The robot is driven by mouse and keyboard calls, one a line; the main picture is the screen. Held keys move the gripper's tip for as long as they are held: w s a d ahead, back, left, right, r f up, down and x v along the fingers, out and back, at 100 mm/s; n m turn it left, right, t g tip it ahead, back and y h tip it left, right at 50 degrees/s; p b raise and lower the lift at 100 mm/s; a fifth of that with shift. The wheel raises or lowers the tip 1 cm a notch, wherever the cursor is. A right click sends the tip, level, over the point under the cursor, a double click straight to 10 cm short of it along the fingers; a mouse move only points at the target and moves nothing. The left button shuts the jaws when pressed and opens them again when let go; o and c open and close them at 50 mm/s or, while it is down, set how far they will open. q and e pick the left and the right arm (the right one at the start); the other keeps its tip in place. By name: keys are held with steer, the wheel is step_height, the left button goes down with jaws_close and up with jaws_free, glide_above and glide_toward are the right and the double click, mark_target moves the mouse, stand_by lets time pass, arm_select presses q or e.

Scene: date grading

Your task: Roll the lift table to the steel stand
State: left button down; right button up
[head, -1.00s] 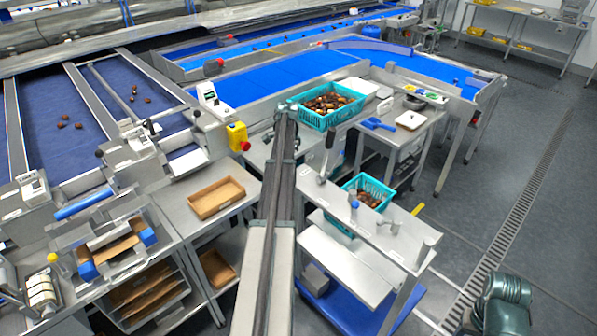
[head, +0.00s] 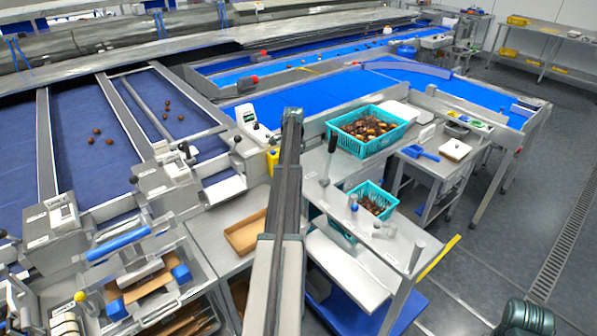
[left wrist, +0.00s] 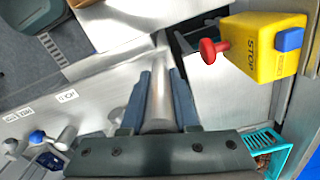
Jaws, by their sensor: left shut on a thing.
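The lift table has a grey steel top (head: 395,245), a black-gripped lever (head: 333,145), a blue knob (head: 353,199), grey posts and a blue base (head: 350,312). My left gripper (left wrist: 160,90) is shut around a round steel bar (left wrist: 158,115) in the left wrist view. A labelled grey surface (left wrist: 60,95) with a blue knob lies left of it there. In the head view my left forearm hides the gripper and the bar. A steel stand (head: 440,170) with a blue scoop and white tray is beyond the table; I cannot tell if it is the named one.
A yellow stop box (left wrist: 262,47) with a red button is close right of my left gripper. A bench with a brown tray (head: 243,238) is at left. Turquoise crates of dates (head: 345,147) are behind the table. Grey floor is open at right.

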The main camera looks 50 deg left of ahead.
arm_select(q)
steer(key=shift+w+a, duration=0.1)
steer(key=shift+a, duration=0.95)
arm_select(e)
steer(key=shift+a, duration=0.25)
arm_select(q)
steer(key=shift+a, duration=0.1)
steer(key=c, duration=1)
jaws_free()
steer(key=o, duration=0.3)
steer(key=shift+a, duration=0.1)
steer(key=shift+o, duration=0.2)
steer(key=shift+r, duration=0.1)
arm_select(e)
steer(key=shift+a+r, duration=0.1)
steer(key=shift+r, duration=0.05)
